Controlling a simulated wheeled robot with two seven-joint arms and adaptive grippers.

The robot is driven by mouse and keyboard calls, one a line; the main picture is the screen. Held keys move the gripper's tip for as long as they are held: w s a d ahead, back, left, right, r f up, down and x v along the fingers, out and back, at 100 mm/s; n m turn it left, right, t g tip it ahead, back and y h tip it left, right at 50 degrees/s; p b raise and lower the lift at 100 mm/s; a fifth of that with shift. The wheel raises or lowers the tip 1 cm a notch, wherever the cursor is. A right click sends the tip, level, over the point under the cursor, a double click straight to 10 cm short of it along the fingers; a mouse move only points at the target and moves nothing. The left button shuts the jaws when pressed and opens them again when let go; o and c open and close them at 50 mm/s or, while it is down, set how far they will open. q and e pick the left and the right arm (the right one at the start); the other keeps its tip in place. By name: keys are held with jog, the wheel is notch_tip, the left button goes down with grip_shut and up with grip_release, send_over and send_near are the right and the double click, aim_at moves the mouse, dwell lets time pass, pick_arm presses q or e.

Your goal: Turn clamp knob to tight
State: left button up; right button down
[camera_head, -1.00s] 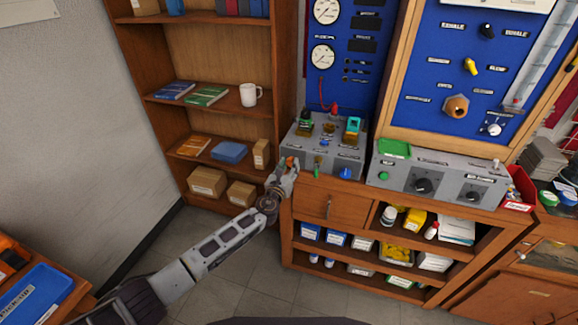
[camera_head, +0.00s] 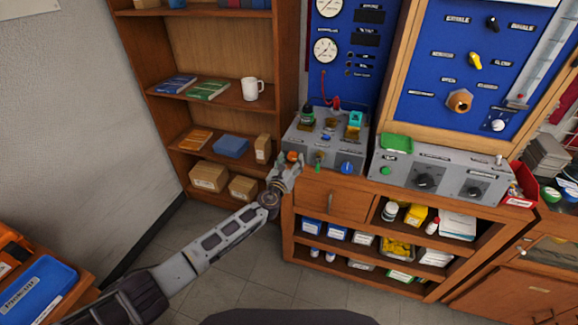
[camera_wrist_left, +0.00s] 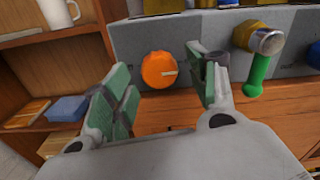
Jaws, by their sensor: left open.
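The clamp knob appears to be the round orange knob (camera_wrist_left: 159,70) on the front of the grey bench box (camera_wrist_left: 130,40), with a pale pointer line toward the right. In the head view the orange knob (camera_head: 293,156) shows just at the fingertips of my left gripper (camera_head: 289,168). In the left wrist view my left gripper (camera_wrist_left: 163,88) is open. Its two green-padded fingers stand on either side of the knob's picture, with the knob between and beyond them. I cannot tell whether a finger touches it. My right gripper is in neither view.
A green lever (camera_wrist_left: 257,75) hangs from a metal fitting right of the knob, close to the right finger. A blue knob (camera_head: 347,167) sits farther right. A wooden shelf (camera_head: 205,98) with a white mug (camera_head: 251,89) stands left. A wooden drawer (camera_head: 333,199) lies below the box.

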pick_arm(q)
jog(key=v, duration=1.2)
dwell(0.6)
jog(key=shift+n, duration=0.3)
dwell(0.3)
